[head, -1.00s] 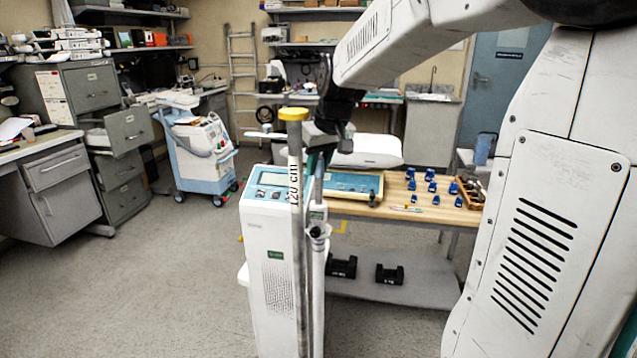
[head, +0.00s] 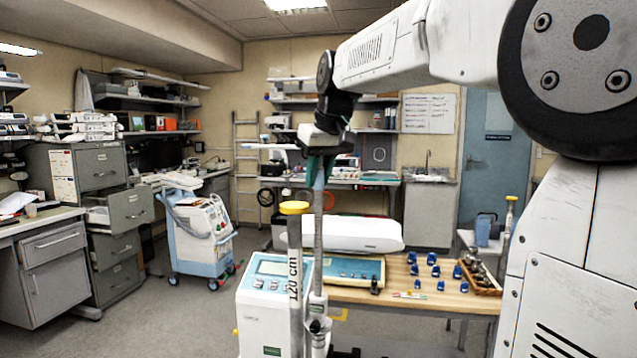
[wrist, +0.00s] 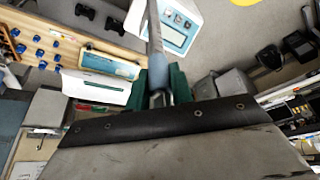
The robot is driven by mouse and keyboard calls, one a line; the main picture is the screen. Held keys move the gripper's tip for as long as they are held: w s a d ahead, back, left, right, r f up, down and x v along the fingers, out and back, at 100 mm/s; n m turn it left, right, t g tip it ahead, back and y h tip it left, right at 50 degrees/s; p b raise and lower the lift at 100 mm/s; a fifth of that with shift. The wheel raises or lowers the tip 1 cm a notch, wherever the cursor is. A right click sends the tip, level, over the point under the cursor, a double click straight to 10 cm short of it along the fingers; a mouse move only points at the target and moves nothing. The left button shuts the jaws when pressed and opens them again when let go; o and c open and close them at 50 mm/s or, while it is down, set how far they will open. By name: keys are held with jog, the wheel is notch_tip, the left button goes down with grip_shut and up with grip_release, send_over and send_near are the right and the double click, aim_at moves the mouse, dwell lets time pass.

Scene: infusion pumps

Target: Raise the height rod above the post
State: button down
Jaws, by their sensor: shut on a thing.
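The post (head: 295,265) is a pale upright marked "120 cm", with a yellow cap (head: 294,208). The height rod (head: 318,235) is a thin grey upright rod just right of the post. My gripper (head: 319,168) is shut on the rod's upper part, above the yellow cap in the head view. In the wrist view the rod (wrist: 155,35) runs away from between the green fingers (wrist: 158,92). The fingers hide the rod's held end.
A white pump cabinet (head: 252,315) with a blue panel stands beside the post. A wooden bench (head: 410,298) with small blue parts and a tray (head: 484,278) is at the right. Floor at the left is open.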

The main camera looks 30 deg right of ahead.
jog(key=shift+r, duration=0.1)
jog(key=c, duration=1.2)
grip_release()
jog(key=shift+c, duration=0.2)
jog(key=v, duration=0.7)
jog(key=shift+s+r, duration=0.2)
jog(key=shift+r, duration=0.1)
jog(key=shift+d, duration=0.1)
